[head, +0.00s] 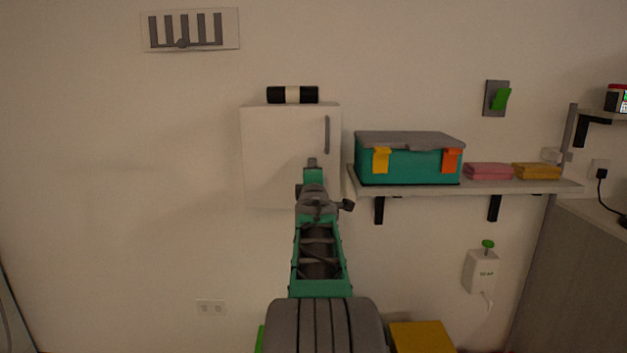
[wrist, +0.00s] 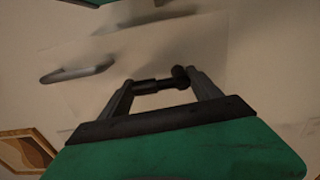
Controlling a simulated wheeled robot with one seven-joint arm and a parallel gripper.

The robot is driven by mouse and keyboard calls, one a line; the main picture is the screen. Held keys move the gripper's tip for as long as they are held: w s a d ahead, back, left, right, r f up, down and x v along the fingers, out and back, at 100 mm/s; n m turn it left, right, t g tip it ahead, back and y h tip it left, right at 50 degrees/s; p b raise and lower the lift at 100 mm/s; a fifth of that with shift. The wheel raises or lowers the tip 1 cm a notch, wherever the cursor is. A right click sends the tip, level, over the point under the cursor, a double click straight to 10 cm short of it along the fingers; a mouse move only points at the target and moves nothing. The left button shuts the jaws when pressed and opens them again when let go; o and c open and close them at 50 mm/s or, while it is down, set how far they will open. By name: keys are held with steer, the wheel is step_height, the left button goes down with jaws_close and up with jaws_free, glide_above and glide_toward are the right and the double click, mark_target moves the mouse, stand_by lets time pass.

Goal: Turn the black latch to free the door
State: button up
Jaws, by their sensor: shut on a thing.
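A white wall cabinet (head: 270,150) has a shut door with a grey vertical handle (head: 327,134) near its right edge. The handle also shows at the left in the wrist view (wrist: 80,73). The black latch (head: 347,205) shows at the lower right edge of the cabinet, partly behind my arm. In the wrist view, my gripper (wrist: 162,92) has its two fingers around the dark latch (wrist: 180,76), which sits between the fingertips. My gripper is shut on it. In the head view my own arm hides the fingertips and much of the lower door.
A black-and-white roll (head: 292,95) lies on top of the cabinet. Close to its right, a shelf (head: 520,186) carries a teal box (head: 400,162) and folded cloths (head: 488,171).

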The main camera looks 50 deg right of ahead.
steer(key=o, duration=1.3)
steer(key=shift+r, duration=0.1)
steer(key=shift+o, duration=0.2)
steer(key=v, duration=0.8)
